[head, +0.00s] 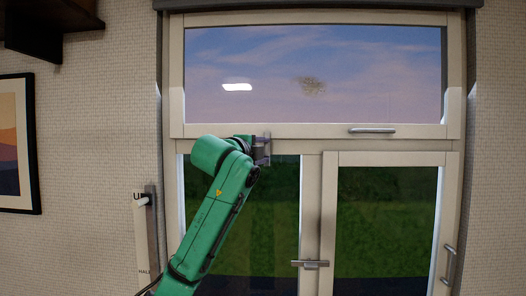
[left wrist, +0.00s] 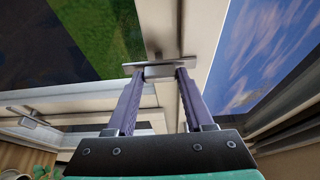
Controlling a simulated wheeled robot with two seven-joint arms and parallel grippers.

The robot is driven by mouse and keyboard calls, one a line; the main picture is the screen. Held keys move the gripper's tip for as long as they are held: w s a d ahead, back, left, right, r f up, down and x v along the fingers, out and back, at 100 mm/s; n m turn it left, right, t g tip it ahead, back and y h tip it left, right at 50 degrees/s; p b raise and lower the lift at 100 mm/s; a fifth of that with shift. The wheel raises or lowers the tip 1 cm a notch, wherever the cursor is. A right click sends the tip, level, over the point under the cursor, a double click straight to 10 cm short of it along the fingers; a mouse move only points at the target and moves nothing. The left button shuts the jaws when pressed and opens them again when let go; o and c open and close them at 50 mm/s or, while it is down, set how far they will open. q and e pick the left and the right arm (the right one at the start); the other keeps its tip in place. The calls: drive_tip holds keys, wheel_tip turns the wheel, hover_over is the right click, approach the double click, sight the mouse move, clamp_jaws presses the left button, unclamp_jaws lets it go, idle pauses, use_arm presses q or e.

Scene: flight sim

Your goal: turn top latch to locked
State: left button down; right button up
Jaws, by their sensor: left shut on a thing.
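The top latch (left wrist: 160,61) is a grey metal bar on the cream window frame. In the left wrist view it lies across the tips of my fingers. My left gripper (left wrist: 160,76) is shut on the latch's grip block, with one finger on each side. In the head view my green left arm reaches up to the frame below the upper pane. There my left gripper (head: 262,152) covers most of the latch, and only a narrow upright part (head: 267,139) shows. The latch's exact angle is hard to tell. My right gripper is not in view.
A horizontal handle (head: 372,130) sits on the upper sash, right of my gripper. A second latch (head: 310,264) lies level on the middle post. A side handle (head: 449,262) is at the right. A white panel (head: 146,235) stands left of my arm.

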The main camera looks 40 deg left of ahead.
use_arm(q)
drive_tip(key=shift+c, duration=1.4)
unclamp_jaws()
drive_tip(key=shift+d, duration=0.1)
drive_tip(key=shift+s+f+b, duration=0.1)
drive_tip(key=shift+s+b, duration=0.15)
drive_tip(key=shift+b, duration=0.05)
drive_tip(key=b+v, duration=0.5)
drive_tip(key=v, duration=0.9)
drive_tip(key=shift+b, duration=0.35)
drive_tip(key=shift+w, duration=0.1)
